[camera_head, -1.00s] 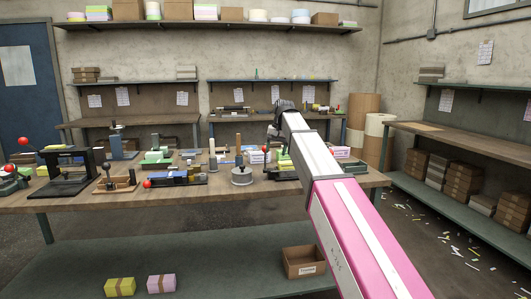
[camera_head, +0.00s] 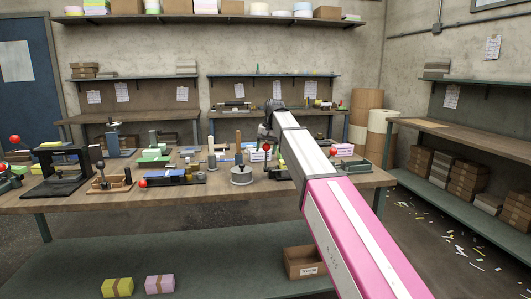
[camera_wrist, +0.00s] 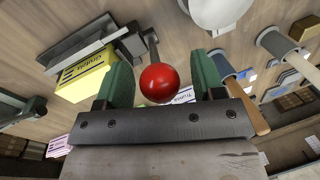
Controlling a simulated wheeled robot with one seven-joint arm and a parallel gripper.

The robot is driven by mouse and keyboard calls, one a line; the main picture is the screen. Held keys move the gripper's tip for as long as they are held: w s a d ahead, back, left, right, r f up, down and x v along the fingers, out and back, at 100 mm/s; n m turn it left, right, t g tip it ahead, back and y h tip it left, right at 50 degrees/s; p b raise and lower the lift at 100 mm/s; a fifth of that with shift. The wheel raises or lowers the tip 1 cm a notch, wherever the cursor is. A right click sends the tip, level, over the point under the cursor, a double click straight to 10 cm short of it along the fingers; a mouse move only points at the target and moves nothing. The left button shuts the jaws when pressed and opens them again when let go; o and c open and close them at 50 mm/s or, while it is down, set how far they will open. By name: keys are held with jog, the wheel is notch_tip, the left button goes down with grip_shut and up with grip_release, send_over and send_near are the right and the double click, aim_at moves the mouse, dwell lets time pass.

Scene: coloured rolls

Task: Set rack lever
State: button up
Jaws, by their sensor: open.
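A red ball knob (camera_wrist: 159,83) on a thin metal rod sits between my gripper's green fingers (camera_wrist: 164,72) in the wrist view. The fingers are open, with a visible gap on each side of the ball. A red knob (camera_head: 266,147) also shows just below my gripper (camera_head: 267,135) in the head view, above the right part of the bench. Beside the rod in the wrist view is a grey metal rack (camera_wrist: 88,42) with a yellow labelled pad (camera_wrist: 84,75) against it. The lever's lower end is partly hidden.
The wooden bench (camera_head: 120,202) holds several fixtures. A round grey pot (camera_head: 241,176) stands left of my gripper, and wood-handled tools (camera_wrist: 280,45) show right of it in the wrist view. A black press (camera_head: 62,172) is far left. A cardboard box (camera_head: 303,262) lies on the lower shelf.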

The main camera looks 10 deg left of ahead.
jog(key=shift+a+f, duration=0.15)
jog(key=shift+f, duration=0.55)
grip_shut()
